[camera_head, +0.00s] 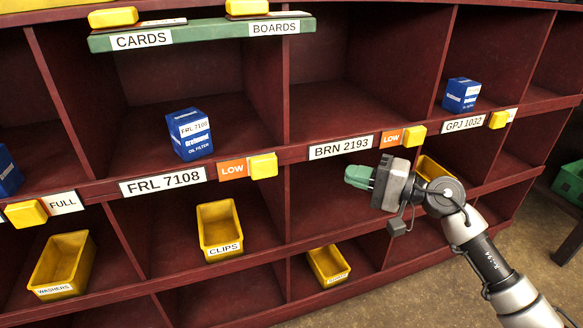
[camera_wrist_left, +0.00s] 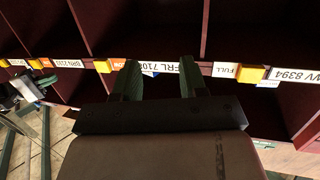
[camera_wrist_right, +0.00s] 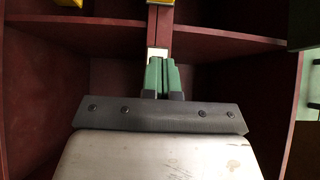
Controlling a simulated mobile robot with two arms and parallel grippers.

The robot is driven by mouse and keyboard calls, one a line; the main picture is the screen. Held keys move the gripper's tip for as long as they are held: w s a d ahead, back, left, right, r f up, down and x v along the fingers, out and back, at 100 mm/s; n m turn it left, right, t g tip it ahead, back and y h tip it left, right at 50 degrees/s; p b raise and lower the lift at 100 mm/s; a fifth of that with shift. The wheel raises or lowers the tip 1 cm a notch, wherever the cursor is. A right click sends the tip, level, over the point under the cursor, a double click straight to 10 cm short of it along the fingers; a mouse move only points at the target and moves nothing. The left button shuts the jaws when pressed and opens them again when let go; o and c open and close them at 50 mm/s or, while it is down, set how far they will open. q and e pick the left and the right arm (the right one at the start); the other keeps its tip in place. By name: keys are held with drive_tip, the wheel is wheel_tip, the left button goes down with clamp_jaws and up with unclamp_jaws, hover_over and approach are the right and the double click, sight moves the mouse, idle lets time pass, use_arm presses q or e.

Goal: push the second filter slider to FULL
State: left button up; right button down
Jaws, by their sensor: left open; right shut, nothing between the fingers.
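On the rack's front rail in the head view, a yellow slider (camera_head: 263,166) sits right of the orange LOW mark (camera_head: 232,170) beside the FRL 7108 label (camera_head: 163,181). Another yellow slider (camera_head: 414,136) sits right of a LOW mark (camera_head: 390,138) at the BRN 2193 label (camera_head: 341,147). At the far left, a yellow slider (camera_head: 26,214) has FULL (camera_head: 64,203) showing to its right. My right gripper (camera_head: 358,176) is shut and empty, just below the BRN 2193 label. My left gripper (camera_wrist_left: 156,75) is open before the FRL 7108 label, with nothing visible between its fingers.
Blue filter boxes stand in the FRL 7108 (camera_head: 189,134) and GPJ 1032 (camera_head: 461,95) bays; the BRN 2193 bay looks empty. Yellow bins (camera_head: 219,229) sit below the rail. A green CARDS and BOARDS bar (camera_head: 205,35) crosses the upper front.

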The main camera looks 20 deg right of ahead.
sight(252, 171)
drive_tip(key=p+x, duration=0.1)
drive_tip(key=x, duration=0.9)
drive_tip(key=shift+w+a+r, duration=0.1)
drive_tip(key=shift+a, duration=0.15)
use_arm(q)
drive_tip(key=s+a+f+g+y, duration=0.1)
drive_tip(key=s+a+f+g, duration=0.1)
drive_tip(key=f+g, duration=0.3)
drive_tip(key=shift+s+y+p, duration=0.3)
drive_tip(key=shift+s+p, duration=0.1)
drive_tip(key=shift+s, duration=0.3)
use_arm(e)
drive_tip(key=shift+a, duration=1.75)
drive_tip(key=shift+a, duration=0.1)
drive_tip(key=a, duration=0.2)
drive_tip(key=a+p, duration=0.1)
drive_tip(key=a, duration=0.1)
drive_tip(key=a+p, duration=0.1)
drive_tip(key=a, duration=0.1)
drive_tip(key=shift+s+a, duration=0.2)
drive_tip(key=shift+s, duration=0.15)
drive_tip(key=shift+a, duration=0.15)
use_arm(q)
drive_tip(key=s+a+f+g+y, duration=0.1)
drive_tip(key=s+a+f+g, duration=0.1)
drive_tip(key=s+g, duration=0.3)
drive_tip(key=shift+s+a+f+n+g, duration=0.35)
drive_tip(key=shift+s+f, duration=0.3)
drive_tip(key=shift+s, duration=0.5)
drive_tip(key=shift+d, duration=0.15)
